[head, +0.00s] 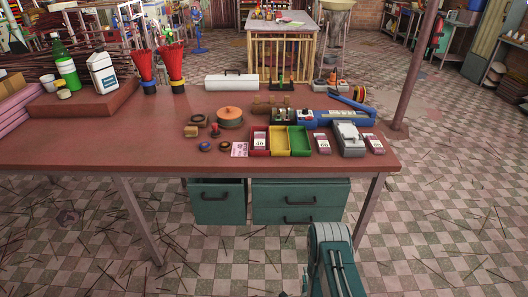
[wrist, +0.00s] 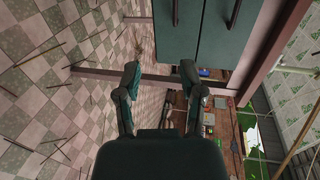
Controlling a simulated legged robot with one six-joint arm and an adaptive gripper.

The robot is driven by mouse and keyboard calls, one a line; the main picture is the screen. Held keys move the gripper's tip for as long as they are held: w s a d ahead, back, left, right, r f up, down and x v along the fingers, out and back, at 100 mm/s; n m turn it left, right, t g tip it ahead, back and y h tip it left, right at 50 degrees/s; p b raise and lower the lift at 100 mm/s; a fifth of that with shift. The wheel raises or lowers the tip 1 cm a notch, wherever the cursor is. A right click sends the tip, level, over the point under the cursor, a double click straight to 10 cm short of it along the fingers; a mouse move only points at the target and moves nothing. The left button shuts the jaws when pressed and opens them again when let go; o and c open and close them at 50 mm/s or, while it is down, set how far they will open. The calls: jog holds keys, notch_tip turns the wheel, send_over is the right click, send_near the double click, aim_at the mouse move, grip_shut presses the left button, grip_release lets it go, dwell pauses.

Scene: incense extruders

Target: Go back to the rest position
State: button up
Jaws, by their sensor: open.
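My gripper (wrist: 160,74) shows in the wrist view with its two dark green fingers spread wide and nothing between them. In the head view my arm is at the bottom, right of centre, in front of the table and below its top; the fingertips cannot be made out there. The red-brown table (head: 130,140) stands ahead. Below it are teal drawers (head: 300,200), which also fill the top of the wrist view (wrist: 205,35). The wrist picture is turned on its side.
On the table are red, yellow and green trays (head: 279,142), a grey device (head: 348,138), an orange-lidded pot (head: 230,115), bottles (head: 103,73) and red incense bundles (head: 171,65). A table leg (head: 368,205) stands right of the drawers. Thin sticks litter the checkered floor (head: 440,220).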

jog(key=w+r+n+g, duration=0.25)
jog(key=w+r, duration=0.25)
jog(key=r, duration=0.9)
jog(key=w+r+n+g, duration=0.1)
jog(key=w+r+n, duration=0.4)
jog(key=r, duration=0.9)
jog(key=s+r+n+g, duration=0.2)
jog(key=s+r+n, duration=0.1)
jog(key=s+r, duration=0.65)
jog(key=s+r+n+g, duration=0.25)
jog(key=s+r, duration=0.45)
jog(key=r, duration=0.5)
jog(key=s+r+n+g, duration=0.1)
jog(key=s+r+n, duration=0.1)
jog(key=s, duration=0.7)
jog(key=s+r+n+g, duration=0.1)
jog(key=s+r+n, duration=0.2)
jog(key=s, duration=0.6)
jog(key=shift+s, duration=0.4)
